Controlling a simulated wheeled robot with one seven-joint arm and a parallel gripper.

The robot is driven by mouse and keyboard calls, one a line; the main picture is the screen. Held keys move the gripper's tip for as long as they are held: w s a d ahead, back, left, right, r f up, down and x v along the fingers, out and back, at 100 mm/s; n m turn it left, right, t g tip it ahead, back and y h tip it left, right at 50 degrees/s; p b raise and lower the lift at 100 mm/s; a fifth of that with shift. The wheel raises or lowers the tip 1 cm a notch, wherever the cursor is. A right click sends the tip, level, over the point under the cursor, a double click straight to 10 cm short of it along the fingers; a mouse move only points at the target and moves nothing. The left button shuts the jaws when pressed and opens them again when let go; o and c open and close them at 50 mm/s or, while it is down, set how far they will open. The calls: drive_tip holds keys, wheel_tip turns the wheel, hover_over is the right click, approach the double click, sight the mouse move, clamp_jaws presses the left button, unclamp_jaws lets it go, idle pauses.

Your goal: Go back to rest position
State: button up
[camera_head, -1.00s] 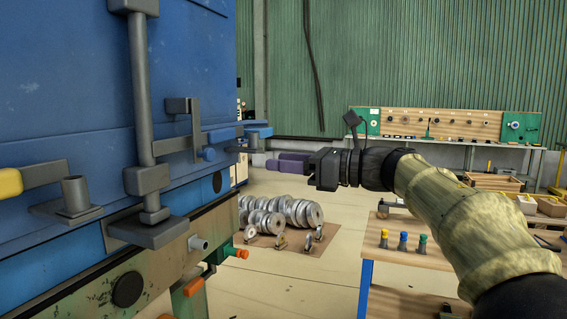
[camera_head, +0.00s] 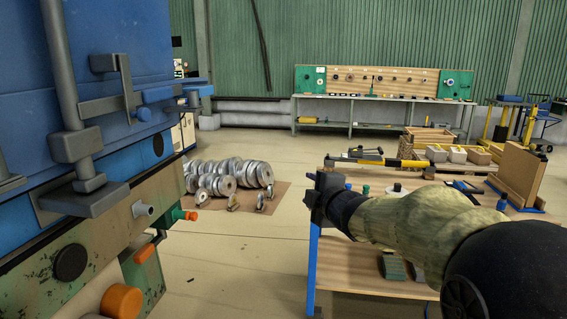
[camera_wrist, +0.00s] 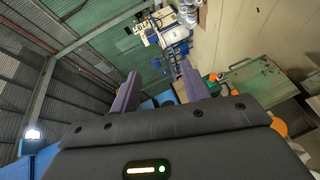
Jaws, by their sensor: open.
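My gripper (camera_wrist: 161,88) shows in the wrist view with two purple fingers set apart and nothing held between them. In the head view its dark body (camera_head: 322,197) is right of centre, beside the front left part of a wooden workbench (camera_head: 352,255). The fingers are hard to make out there. My arm, in a pale yellowish cover, comes in from the lower right. The gripper is clear of the blue machine (camera_head: 110,30) on the left.
The machine's grey handle bar (camera_head: 62,75) and orange-capped fittings (camera_head: 122,300) stick out at left. Metal coils (camera_head: 230,178) lie on a floor mat. The workbench carries bottles and trays under my arm. Open floor lies between machine and bench; a long bench (camera_head: 380,98) stands behind.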

drive_tip(key=s+d+f+m+g+h, duration=0.3)
drive_tip(key=s+d+f+m+g, duration=0.1)
drive_tip(key=s+f+m, duration=0.6)
drive_tip(key=s+d+f+m+g+h, duration=0.2)
drive_tip(key=s+d+f+m+g, duration=0.3)
drive_tip(key=s+f, duration=0.5)
drive_tip(key=s+f+m+g, duration=0.4)
drive_tip(key=s+f+m, duration=0.1)
drive_tip(key=s+f, duration=0.3)
wheel_tip(320, 180, up, 20)
drive_tip(key=p, duration=1.9)
drive_tip(key=shift+w+f+t, duration=0.2)
drive_tip(key=shift+f+t, duration=0.05)
drive_tip(key=shift+t, duration=0.05)
drive_tip(key=shift+a, duration=0.1)
drive_tip(key=shift+w, duration=0.1)
